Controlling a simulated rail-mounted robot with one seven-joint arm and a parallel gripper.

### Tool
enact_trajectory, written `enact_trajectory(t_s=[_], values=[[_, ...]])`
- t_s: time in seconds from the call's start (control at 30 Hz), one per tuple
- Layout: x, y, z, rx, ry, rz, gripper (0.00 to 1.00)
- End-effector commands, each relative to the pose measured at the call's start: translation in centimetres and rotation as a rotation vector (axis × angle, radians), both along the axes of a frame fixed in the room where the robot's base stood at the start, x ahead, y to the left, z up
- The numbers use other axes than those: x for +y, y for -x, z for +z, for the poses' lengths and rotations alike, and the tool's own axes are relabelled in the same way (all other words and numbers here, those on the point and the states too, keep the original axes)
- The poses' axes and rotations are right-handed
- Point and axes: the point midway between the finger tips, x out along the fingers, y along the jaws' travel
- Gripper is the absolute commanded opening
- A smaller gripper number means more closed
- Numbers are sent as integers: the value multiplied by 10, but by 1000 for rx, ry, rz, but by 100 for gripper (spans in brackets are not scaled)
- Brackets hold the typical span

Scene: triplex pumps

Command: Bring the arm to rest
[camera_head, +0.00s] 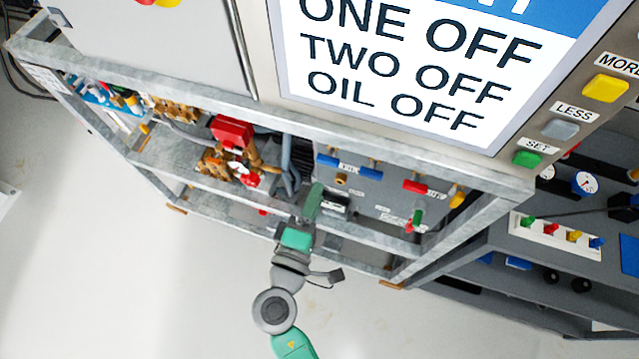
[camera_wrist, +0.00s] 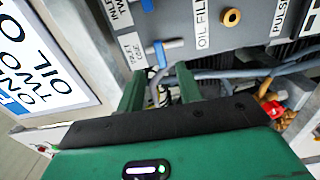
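My gripper (camera_wrist: 160,86) shows in the wrist view with its two green fingers apart and a gap between them. Nothing is held; a hose and part of the grey panel show through the gap. In the head view, my gripper (camera_head: 313,203) reaches into the pump frame from the front, close to the grey valve panel (camera_head: 375,190). My arm comes up from the bottom of the picture. I cannot tell whether the fingertips touch anything.
The metal frame rail (camera_head: 400,155) runs above my gripper. A blue-handled valve (camera_wrist: 165,45) is just beyond the fingers. A red part (camera_head: 232,131) and hoses are to the left. A display (camera_head: 420,70) with buttons is above. The floor (camera_head: 130,270) at lower left is clear.

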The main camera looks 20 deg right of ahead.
Motion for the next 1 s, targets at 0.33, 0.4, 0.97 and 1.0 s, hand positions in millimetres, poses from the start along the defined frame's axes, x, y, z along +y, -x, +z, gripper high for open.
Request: enact_trajectory(t_s=[0.33,0.4,0.97,1.0], values=[[0,0,0,0,0,-1,35],[0,0,0,1,1,-1,35],[47,-51,322,-814,-953,503,35],[57,-41,356,-876,-1030,595,35]])
